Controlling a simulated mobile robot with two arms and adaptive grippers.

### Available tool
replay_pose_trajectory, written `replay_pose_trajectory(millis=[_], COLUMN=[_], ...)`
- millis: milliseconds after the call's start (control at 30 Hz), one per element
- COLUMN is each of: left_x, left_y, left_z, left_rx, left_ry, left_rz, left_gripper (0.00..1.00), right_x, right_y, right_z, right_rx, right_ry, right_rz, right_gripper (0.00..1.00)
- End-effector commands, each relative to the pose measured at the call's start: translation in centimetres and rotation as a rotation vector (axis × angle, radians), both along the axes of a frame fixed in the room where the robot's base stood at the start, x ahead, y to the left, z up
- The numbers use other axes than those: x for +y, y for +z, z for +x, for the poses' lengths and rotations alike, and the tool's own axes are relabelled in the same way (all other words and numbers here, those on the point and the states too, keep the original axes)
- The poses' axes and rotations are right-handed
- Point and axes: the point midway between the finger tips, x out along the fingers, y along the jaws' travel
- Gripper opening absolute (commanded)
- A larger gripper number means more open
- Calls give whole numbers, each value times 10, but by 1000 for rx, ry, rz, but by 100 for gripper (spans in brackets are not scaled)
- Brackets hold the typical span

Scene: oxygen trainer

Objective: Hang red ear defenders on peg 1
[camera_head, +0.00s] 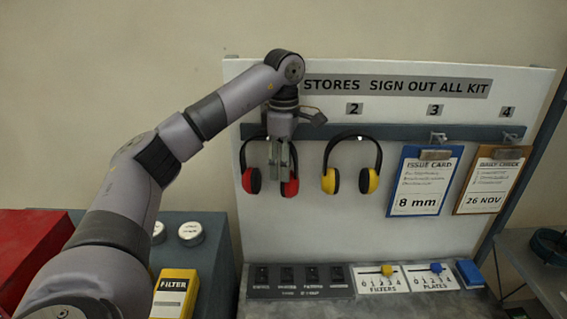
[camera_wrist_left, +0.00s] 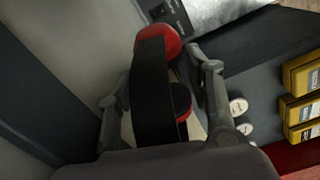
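The red ear defenders (camera_head: 247,180) hang upright at the left end of the grey rail, cups down, where peg 1 and its number are hidden behind my left arm. My left gripper (camera_head: 284,190) points down in front of them, overlapping the right cup. In the left wrist view, the black headband (camera_wrist_left: 153,95) runs between the fingers of my left gripper (camera_wrist_left: 165,85). The fingers stand apart, with a visible gap on the right side of the band. Whether the band rests on the peg cannot be seen. My right gripper is not in view.
Yellow ear defenders (camera_head: 330,181) hang under number 2, close on the right. A blue clipboard (camera_head: 400,190) hangs at 3 and a brown one (camera_head: 468,203) at 4. The rail (camera_head: 395,131) crosses the white board. Switches (camera_head: 285,275) and a yellow filter box (camera_head: 176,290) lie below.

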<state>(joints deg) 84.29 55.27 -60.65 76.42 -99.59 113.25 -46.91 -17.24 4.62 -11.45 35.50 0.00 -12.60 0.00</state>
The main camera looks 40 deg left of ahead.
Motion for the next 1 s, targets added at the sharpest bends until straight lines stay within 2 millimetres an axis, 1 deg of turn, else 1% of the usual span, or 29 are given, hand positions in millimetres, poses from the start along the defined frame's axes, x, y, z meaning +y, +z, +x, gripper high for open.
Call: replay_pose_trajectory(millis=[33, 233, 733, 867, 1000], left_x=[2, 2, 2, 2, 2], left_y=[0, 1, 6, 18, 38], left_z=[1, 1, 3, 3, 2], left_rx=[-5, -8, -17, -21, -22], left_ry=[5, 6, 9, 9, 10], left_rz=[2, 2, 0, 0, 1], left_gripper=[57, 70, 70, 70, 70], right_x=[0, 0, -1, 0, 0], right_y=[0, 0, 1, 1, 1], right_z=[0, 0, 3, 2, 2], right_rx=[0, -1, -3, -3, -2], right_ry=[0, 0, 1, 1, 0], right_rz=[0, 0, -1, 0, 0], right_gripper=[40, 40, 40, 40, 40])
